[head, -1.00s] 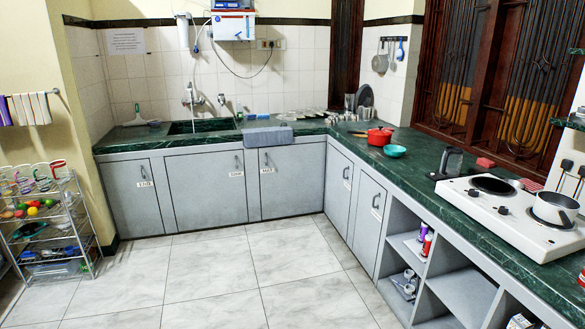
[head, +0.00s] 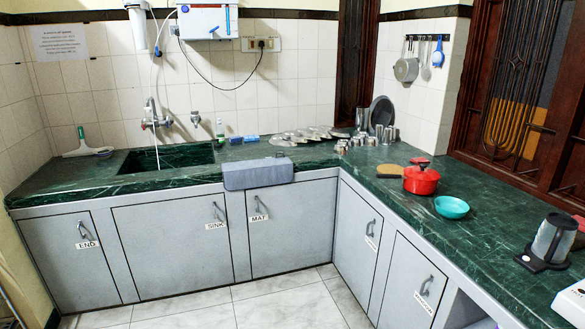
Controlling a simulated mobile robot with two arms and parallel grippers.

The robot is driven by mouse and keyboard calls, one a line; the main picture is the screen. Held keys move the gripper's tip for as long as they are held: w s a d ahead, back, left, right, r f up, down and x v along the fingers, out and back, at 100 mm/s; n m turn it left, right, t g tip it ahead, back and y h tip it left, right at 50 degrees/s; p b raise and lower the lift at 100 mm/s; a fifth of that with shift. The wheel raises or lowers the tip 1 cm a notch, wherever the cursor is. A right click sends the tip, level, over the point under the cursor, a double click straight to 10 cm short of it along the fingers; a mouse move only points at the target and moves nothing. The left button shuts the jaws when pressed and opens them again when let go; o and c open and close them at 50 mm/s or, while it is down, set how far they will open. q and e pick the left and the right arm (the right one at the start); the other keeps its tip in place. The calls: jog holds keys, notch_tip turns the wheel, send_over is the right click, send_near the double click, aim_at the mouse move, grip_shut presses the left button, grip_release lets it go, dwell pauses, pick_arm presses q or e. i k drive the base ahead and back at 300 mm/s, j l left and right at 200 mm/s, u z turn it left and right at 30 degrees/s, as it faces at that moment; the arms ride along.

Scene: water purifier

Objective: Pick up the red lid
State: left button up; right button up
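A red pot (head: 421,182) stands on the green counter on the right side, and its top is covered by what looks like a red lid (head: 420,170). A small red part (head: 419,160) shows just above or behind it; I cannot tell whether it is the knob or a separate thing. Another red item (head: 579,232) is partly cut off at the right edge, behind the dark appliance. Neither of my grippers is in view.
A teal bowl (head: 451,207) sits in front of the pot, and a brown board (head: 389,171) lies to its left. A dark jug-like appliance (head: 550,242) stands to the right. Metal cups and plates (head: 300,135) crowd the back corner. The floor (head: 290,300) before the cabinets is clear.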

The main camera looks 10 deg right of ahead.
aim_at(422, 173)
jog(key=i, duration=2.3)
jog(key=i+z, duration=0.2)
jog(key=i, duration=0.35)
jog(key=i+j+z, duration=0.25)
jog(key=i, duration=0.25)
jog(key=i+j+z, duration=0.2)
jog(key=i, duration=0.35)
